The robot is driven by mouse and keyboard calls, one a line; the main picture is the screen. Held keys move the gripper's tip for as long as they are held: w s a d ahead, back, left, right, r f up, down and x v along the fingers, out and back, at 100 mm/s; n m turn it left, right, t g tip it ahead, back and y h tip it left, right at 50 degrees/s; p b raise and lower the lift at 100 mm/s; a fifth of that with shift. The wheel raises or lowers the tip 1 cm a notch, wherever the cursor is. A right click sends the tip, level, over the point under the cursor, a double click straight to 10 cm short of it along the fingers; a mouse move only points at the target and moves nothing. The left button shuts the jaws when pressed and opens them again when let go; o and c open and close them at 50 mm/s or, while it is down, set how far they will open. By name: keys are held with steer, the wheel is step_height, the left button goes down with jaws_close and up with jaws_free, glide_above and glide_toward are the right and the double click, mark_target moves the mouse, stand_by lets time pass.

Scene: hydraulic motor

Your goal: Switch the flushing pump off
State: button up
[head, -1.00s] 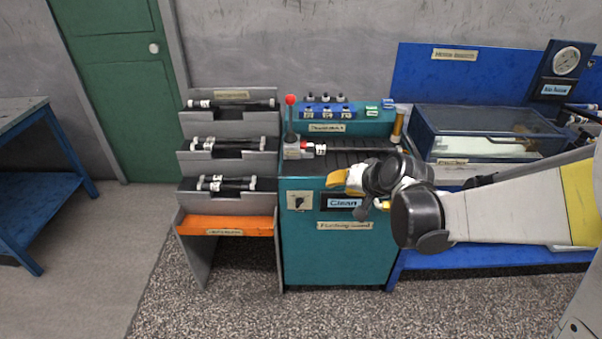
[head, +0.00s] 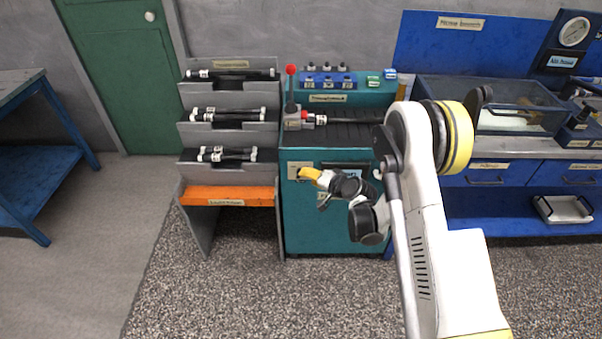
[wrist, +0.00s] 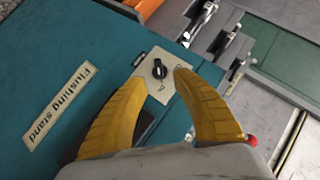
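The teal flushing stand (head: 310,225) is in the middle of the head view. Its front carries a beige switch plate (wrist: 162,88) with a black rotary knob (wrist: 158,69), seen clearly in the wrist view. The label "Flushing stand" (wrist: 60,103) is left of it there. My gripper (head: 306,173), with yellow fingers, is in front of the plate in the head view. In the wrist view its fingers (wrist: 161,78) are apart, one on each side of the knob, with a visible gap to it. In the head view the gripper partly hides the plate, and my arm partly hides the display beside it.
A red-balled lever (head: 291,70) and a hose (head: 345,121) are on top of the stand. A grey rack (head: 228,135) with several black hoses and an orange shelf (head: 228,194) stands close on the left. A blue bench (head: 510,174) is on the right. The floor in front is clear.

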steer(key=b+x, duration=0.2)
steer(key=x, duration=0.4)
steer(key=shift+w+a+f, duration=0.1)
steer(key=shift+f, duration=0.15)
jaws_close()
